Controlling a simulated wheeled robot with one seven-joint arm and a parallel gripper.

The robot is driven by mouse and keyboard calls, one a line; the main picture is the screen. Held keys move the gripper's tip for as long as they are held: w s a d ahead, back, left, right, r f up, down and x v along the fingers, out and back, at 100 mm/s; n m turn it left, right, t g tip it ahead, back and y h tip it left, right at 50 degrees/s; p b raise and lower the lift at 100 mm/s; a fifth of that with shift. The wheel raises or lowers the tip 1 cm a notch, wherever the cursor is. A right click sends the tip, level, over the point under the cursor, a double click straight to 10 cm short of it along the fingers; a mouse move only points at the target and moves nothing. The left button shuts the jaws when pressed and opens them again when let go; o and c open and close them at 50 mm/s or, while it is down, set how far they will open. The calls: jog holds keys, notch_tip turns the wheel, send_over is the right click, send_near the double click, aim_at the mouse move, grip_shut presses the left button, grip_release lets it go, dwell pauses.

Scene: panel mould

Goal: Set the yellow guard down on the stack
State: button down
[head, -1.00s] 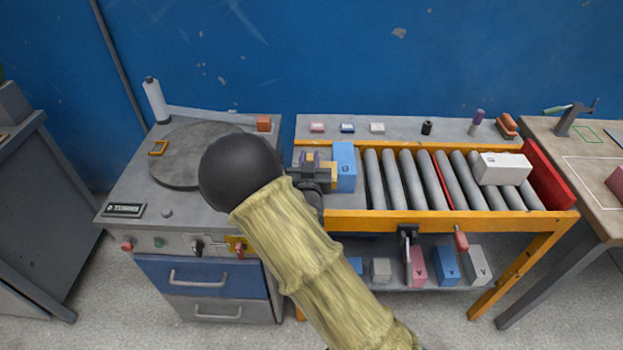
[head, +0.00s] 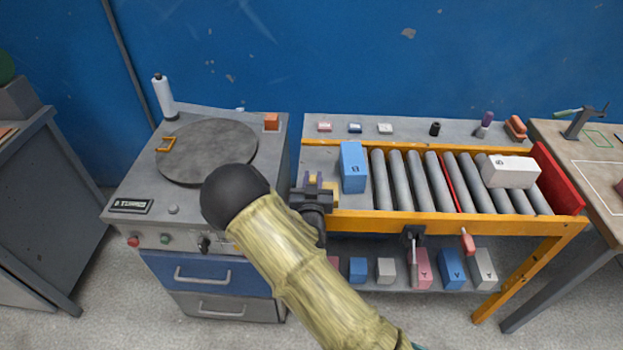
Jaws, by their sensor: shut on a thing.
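My gripper (head: 314,194) is over the left end of the roller conveyor, near its front rail. It is shut on a small yellow piece (head: 318,179), likely the yellow guard, of which little shows between the dark jaws. The held piece is apart from the blue box (head: 353,167), to its left and front. I cannot make out which thing is the stack. My wrist and forearm hide the cabinet's front right corner.
The conveyor (head: 450,222) has a yellow frame, a white box (head: 509,171) and a red end plate (head: 557,178). Small blocks line the back ledge (head: 460,127). A white bottle (head: 164,97) and an orange block (head: 271,121) stand on the cabinet. Several boxes sit on the lower shelf.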

jog(key=c, duration=1.3)
grip_release()
jog(key=shift+o, duration=0.2)
jog(key=shift+r, duration=0.1)
jog(key=s+b, duration=0.1)
jog(key=s, duration=1.1)
jog(key=shift+a+b, duration=0.2)
jog(key=shift+b, duration=0.15)
